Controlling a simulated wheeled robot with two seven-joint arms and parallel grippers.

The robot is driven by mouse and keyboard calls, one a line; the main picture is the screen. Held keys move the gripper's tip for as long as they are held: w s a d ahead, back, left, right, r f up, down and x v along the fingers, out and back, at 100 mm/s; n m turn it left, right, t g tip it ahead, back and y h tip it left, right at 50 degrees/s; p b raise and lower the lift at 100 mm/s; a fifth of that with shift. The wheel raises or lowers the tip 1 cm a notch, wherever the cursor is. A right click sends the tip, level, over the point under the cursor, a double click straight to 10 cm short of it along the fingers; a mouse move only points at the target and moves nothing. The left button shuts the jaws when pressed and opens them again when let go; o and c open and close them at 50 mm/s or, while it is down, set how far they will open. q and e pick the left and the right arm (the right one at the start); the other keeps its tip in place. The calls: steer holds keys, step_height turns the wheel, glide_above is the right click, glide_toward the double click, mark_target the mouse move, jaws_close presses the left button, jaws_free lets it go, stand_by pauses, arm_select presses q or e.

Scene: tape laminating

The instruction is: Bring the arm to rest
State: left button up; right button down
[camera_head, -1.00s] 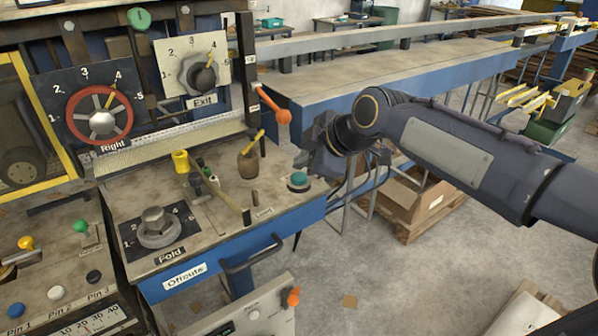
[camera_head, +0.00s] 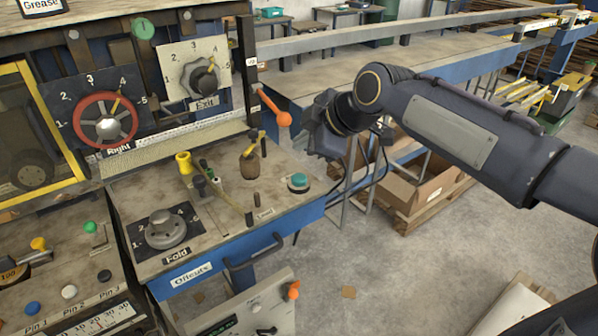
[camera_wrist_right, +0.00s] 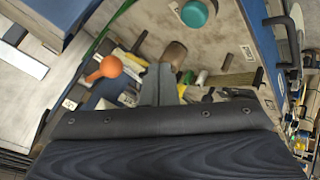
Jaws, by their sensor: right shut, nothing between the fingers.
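My right arm (camera_head: 455,125) comes in from the right in the head view, dark grey with a lighter panel. Its right gripper (camera_head: 318,138) hangs in the air to the right of the machine panel, above and beyond the teal button (camera_head: 298,181). In the wrist view the fingers of the right gripper (camera_wrist_right: 160,82) are together with nothing held. That view looks over the teal button (camera_wrist_right: 195,13) and the orange-ended lever (camera_wrist_right: 104,68); the gripper appears apart from both. My left gripper is not in view.
The panel has a red Right dial (camera_head: 105,118), an Exit dial (camera_head: 202,78), a Fold knob (camera_head: 165,230) and an orange-ended lever (camera_head: 283,119). A blue-edged long table (camera_head: 360,75) runs behind the arm. A cardboard box (camera_head: 420,190) stands below. The floor at front right is largely open.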

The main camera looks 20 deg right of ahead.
steer(key=s+d+f+m, duration=0.1)
steer(key=s+f+m, duration=0.4)
steer(key=s, duration=0.4)
steer(key=s+d+f+m+g, duration=0.1)
steer(key=s+d+f+m, duration=0.1)
steer(key=s+f+m, duration=0.4)
steer(key=s+d+f+m+g+h, duration=0.1)
steer(key=s+f+m, duration=0.5)
steer(key=s, duration=0.6)
steer(key=shift+d, duration=0.55)
